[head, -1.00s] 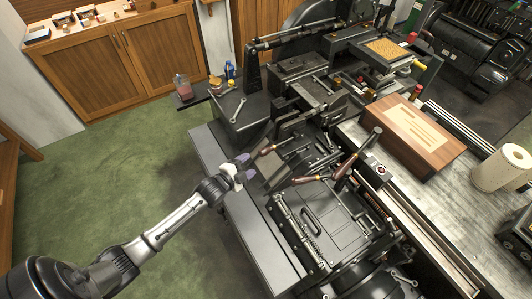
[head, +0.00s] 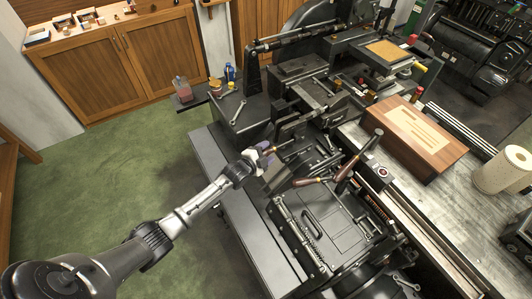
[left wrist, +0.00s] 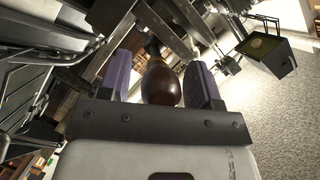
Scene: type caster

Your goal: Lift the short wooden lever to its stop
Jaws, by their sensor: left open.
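The short wooden lever, a dark brown rounded handle (left wrist: 160,84), shows in the left wrist view between the two purple fingers of my left gripper (head: 266,152). The fingers stand on either side of it, with a visible gap at each side. In the head view the gripper is at the near left side of the black machine (head: 325,225), and its fingers and wrist hide most of this handle. My left gripper is open. My right gripper does not show.
Two longer wooden-handled levers, one lying flatter (head: 308,181) and one raised (head: 344,172), are to the right of my gripper. A wooden box (head: 415,140) sits on the metal bench. A small shelf (head: 188,100) holds a jar. Green floor lies free at left.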

